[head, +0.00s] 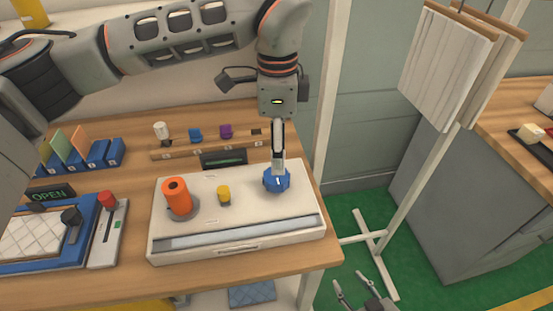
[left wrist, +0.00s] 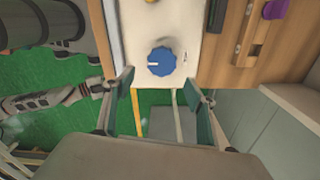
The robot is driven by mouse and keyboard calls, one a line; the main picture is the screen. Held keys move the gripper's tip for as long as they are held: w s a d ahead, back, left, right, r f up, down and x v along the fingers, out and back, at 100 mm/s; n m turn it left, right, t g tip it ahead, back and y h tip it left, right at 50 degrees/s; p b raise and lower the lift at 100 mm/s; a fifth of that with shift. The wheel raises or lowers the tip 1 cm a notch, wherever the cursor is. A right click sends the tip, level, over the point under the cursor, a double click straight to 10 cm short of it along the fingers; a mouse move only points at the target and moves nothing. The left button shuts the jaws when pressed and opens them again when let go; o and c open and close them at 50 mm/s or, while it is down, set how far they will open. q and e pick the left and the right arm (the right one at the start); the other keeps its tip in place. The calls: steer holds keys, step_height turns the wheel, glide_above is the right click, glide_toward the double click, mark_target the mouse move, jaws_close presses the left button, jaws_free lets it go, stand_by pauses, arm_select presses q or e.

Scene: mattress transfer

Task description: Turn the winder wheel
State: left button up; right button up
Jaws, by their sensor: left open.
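The winder wheel appears to be the blue lobed knob (head: 277,181) at the right of a white panel box (head: 190,253). In the left wrist view the wheel (left wrist: 160,62) has a white mark pointing left. My left gripper (head: 278,168) comes down over the wheel, its fingers seen edge-on and covering part of it. In the left wrist view, my left gripper (left wrist: 160,80) has its fingers spread wide, with the wheel beyond and between them. Contact cannot be told. My right gripper (head: 350,274) is low in front of the table, fingers apart and empty.
The box also carries an orange spool (head: 176,195) and a yellow knob (head: 223,194). A small dark display (head: 224,159) stands behind it. A rail (head: 205,150) with several small items lies farther back. A white stand (head: 412,170) with hanging boards is right of the table.

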mark_target(276, 181)
arm_select(q)
steer(key=shift+w+a, duration=0.15)
steer(key=shift+a, duration=0.05)
step_height(276, 181, down, 8)
steer(key=shift+r+p, duration=0.2)
steer(key=shift+p, duration=0.15)
steer(key=shift+c, duration=0.3)
steer(key=c, duration=1)
